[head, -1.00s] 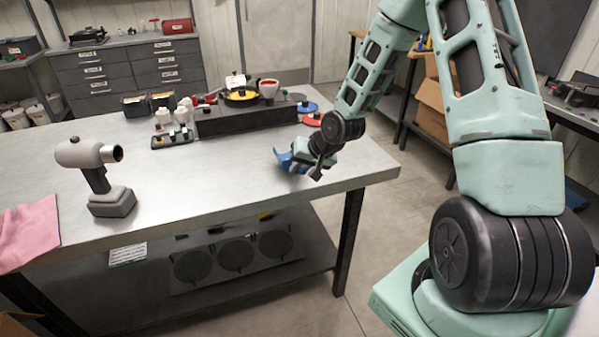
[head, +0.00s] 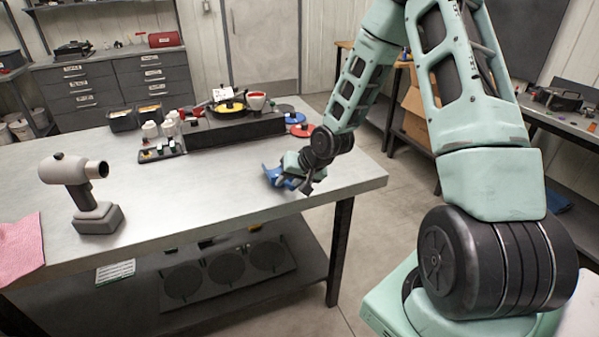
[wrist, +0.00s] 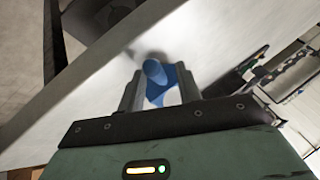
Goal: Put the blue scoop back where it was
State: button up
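The blue scoop (head: 270,175) is at my gripper (head: 289,180), over the right part of the steel table (head: 215,190). In the wrist view the scoop (wrist: 154,71) sits between the two fingers of my gripper (wrist: 159,88), which look shut on it. A shadow shows on the table behind the scoop. The scoop is low over the tabletop; I cannot tell whether it touches it. Part of it is hidden by the fingers.
A dark machine block (head: 235,127) stands at the back of the table. Red and blue discs (head: 302,130) are right of it, and a small rack with white bottles (head: 160,150) left. A grey handheld device (head: 80,190) and pink cloth (head: 20,248) are farther left. The table's front middle is clear.

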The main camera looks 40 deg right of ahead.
jog(key=p+v, duration=0.2)
jog(key=v, duration=0.9)
jog(key=s+a+r+n+g, duration=0.1)
jog(key=s+a+n+g, duration=0.15)
jog(key=a, duration=0.55)
jog(key=s+a+r+n+g, duration=0.15)
jog(key=s+a+n, duration=0.25)
jog(key=a, duration=0.4)
jog(key=s+a+r+n+g, duration=0.1)
jog(key=s+a+r+n, duration=0.2)
jog(key=s+a, duration=0.3)
jog(key=s+a+r+n+g+h, duration=0.1)
jog(key=s+a+r+n+g, duration=0.1)
jog(key=s+a, duration=0.4)
jog(key=s+r+n, duration=0.1)
jog(key=s+n, duration=0.1)
jog(key=s, duration=0.3)
jog(key=shift+s, duration=0.3)
jog(key=shift+a, duration=0.15)
